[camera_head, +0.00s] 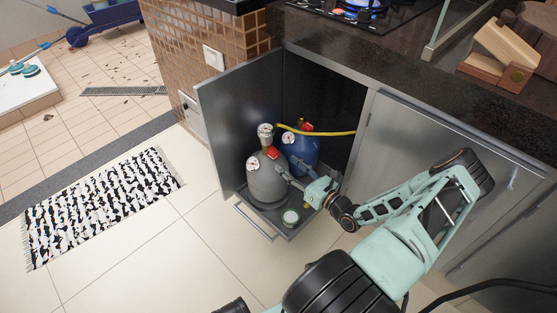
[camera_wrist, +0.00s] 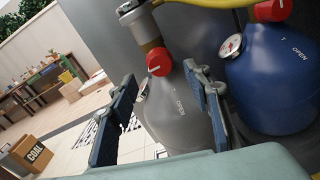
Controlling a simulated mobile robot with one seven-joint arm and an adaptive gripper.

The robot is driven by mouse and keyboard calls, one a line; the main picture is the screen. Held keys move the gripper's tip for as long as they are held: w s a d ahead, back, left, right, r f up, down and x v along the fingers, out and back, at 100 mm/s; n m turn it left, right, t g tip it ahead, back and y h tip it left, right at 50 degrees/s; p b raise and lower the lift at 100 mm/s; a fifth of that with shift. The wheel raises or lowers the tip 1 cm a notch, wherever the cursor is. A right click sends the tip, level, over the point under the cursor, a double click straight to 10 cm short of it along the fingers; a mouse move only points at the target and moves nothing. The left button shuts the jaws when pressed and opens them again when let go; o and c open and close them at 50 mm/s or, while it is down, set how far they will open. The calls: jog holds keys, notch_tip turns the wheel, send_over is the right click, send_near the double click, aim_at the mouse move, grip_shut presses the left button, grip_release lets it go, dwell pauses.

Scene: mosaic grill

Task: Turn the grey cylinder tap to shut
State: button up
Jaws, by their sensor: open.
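The grey cylinder (camera_head: 266,186) stands upright in the open cabinet, with a pale gauge on its side and another above it. Its red tap (camera_head: 269,153) sits at the top; it also shows in the wrist view (camera_wrist: 158,62), above the cylinder's shoulder (camera_wrist: 172,112) marked "OPEN". My gripper (camera_head: 281,170) reaches in from the right, close to the tap. In the wrist view my open fingers (camera_wrist: 160,76) stand left and right of the tap's line, with nothing held between them. I cannot tell whether either finger touches the tap.
A blue cylinder (camera_head: 303,158) with its own red tap (camera_head: 307,127) stands right behind the grey one. A yellow hose (camera_head: 325,133) runs to the right. The cabinet door (camera_head: 225,125) is open at left.

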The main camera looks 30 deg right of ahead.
aim_at(277, 156)
jog(key=shift+b+x, duration=0.6)
jog(key=shift+x, duration=2.15)
